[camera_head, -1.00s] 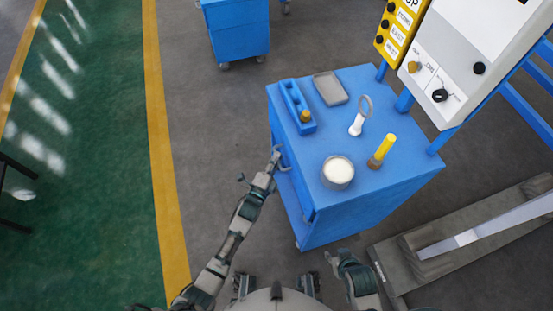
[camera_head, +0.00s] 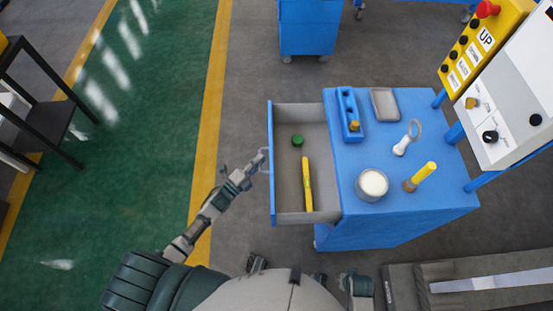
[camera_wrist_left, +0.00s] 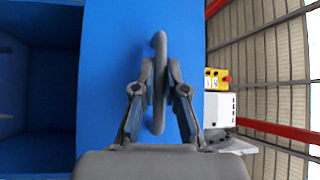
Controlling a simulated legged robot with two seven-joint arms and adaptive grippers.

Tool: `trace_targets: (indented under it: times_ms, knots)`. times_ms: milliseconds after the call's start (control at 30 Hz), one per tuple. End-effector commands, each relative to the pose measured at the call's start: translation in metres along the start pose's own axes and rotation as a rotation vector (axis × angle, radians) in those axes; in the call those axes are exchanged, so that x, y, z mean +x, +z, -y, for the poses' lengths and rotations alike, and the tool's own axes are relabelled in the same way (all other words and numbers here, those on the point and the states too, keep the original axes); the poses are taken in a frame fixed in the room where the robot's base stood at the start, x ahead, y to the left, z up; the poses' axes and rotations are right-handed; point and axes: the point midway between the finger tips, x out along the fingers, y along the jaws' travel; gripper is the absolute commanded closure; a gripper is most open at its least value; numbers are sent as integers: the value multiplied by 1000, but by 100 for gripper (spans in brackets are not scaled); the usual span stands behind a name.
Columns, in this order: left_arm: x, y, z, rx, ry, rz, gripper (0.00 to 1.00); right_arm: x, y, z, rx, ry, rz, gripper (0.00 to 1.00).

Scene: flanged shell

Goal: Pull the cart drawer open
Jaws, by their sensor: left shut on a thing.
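The blue cart (camera_head: 400,225) stands right of centre in the head view. Its drawer (camera_head: 300,217) is pulled out to the left, with its grey inside showing. A green round thing (camera_head: 297,141) and a yellow tool (camera_head: 307,185) lie in it. My left gripper (camera_head: 262,163) is at the drawer's outer face, on the grey handle (camera_head: 264,152). In the left wrist view the gripper (camera_wrist_left: 159,88) is shut on the upright curved handle (camera_wrist_left: 159,50), against the blue drawer front (camera_wrist_left: 115,45). My right gripper is not clearly visible; part of my right arm shows at the bottom.
The cart top holds a blue holder (camera_head: 349,115), a grey tray (camera_head: 385,104), a ring-ended white tool (camera_head: 402,146), a white-filled cup (camera_head: 372,185) and a yellow-handled brush (camera_head: 420,177). A control panel (camera_head: 500,110) stands right. Floor left of the drawer is clear.

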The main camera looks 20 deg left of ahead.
Motion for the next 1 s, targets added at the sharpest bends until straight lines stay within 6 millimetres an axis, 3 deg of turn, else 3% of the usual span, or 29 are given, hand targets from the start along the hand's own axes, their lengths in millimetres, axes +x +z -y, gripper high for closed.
trace_targets:
  times_ms: [100, 300, 800, 833, 900, 933, 1000]
  knots:
    - [-17, 11, -2, -2, 11, -2, 100, 3, 1, 0, 0, 0, 0, 60]
    - [-31, 25, 1, -4, 12, -2, 100, 7, 1, 1, -1, 0, 2, 60]
    - [-36, 30, 1, -5, 14, -1, 100, 7, 0, 1, -1, -1, 0, 60]
    - [-36, 30, 1, -5, 14, -1, 86, 7, 0, 1, -1, -1, 0, 60]
    - [-36, 30, 2, -5, 14, -1, 69, 7, 0, 1, -1, -1, 0, 60]
    - [-36, 30, 2, -5, 13, 0, 63, 7, 1, 1, -1, -1, 0, 60]
    - [-35, 31, 3, -4, 10, 0, 63, 7, 1, 1, -1, -1, 0, 60]
